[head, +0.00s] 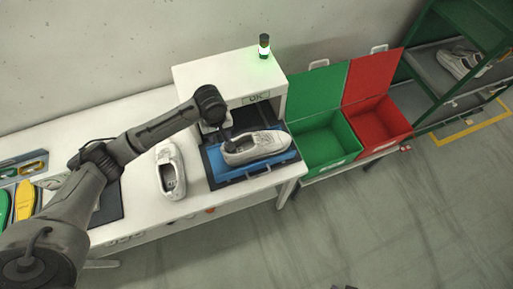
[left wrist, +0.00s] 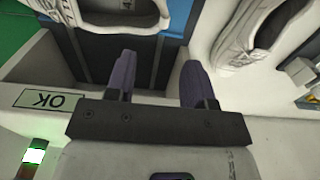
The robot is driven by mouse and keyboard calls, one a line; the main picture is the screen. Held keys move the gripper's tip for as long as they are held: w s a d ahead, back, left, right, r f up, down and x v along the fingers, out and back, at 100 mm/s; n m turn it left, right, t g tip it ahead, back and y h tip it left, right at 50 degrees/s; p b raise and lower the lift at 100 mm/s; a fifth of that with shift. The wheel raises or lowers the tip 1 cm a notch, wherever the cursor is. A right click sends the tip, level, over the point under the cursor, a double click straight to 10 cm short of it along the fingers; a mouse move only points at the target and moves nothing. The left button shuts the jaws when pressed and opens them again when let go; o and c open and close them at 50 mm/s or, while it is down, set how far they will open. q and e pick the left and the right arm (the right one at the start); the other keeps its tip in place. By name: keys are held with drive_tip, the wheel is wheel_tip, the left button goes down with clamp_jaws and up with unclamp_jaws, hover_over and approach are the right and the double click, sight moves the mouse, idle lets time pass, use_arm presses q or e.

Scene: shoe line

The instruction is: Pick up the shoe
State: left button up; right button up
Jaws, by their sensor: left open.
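A white-grey shoe (head: 258,147) lies on a blue tray (head: 262,170) in front of the opening of a white box marked OK. A second white-grey shoe (head: 168,173) lies on the white table to the left of the tray. My left gripper (head: 222,131) is open and empty, close to the left end of the tray shoe. In the left wrist view, its two dark fingers (left wrist: 158,78) are spread. The tray shoe (left wrist: 115,12) shows at the top left there, and the second shoe (left wrist: 255,35) at the top right. Neither is between the fingers.
The white OK box (head: 225,75) has a lit green lamp (head: 264,47) on top. An open green bin (head: 325,143) and an open red bin (head: 380,122) stand to the right. A green shelf rack (head: 462,98) holds shoes at the far right. Colored soles (head: 25,199) lie at the table's left.

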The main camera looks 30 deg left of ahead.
sight(223, 150)
use_arm(q)
drive_tip(key=f, duration=0.7)
drive_tip(key=shift+a+f, duration=0.15)
drive_tip(key=shift+a, duration=0.05)
drive_tip(key=shift+s+d+f+p, duration=0.1)
drive_tip(key=shift+f+p, duration=0.05)
drive_tip(key=shift+f, duration=1.4)
drive_tip(key=shift+s+f+p, duration=0.1)
drive_tip(key=shift+f+p, duration=0.05)
drive_tip(key=shift+f, duration=1.35)
drive_tip(key=shift+c, duration=0.3)
clamp_jaws()
drive_tip(key=shift+w, duration=0.1)
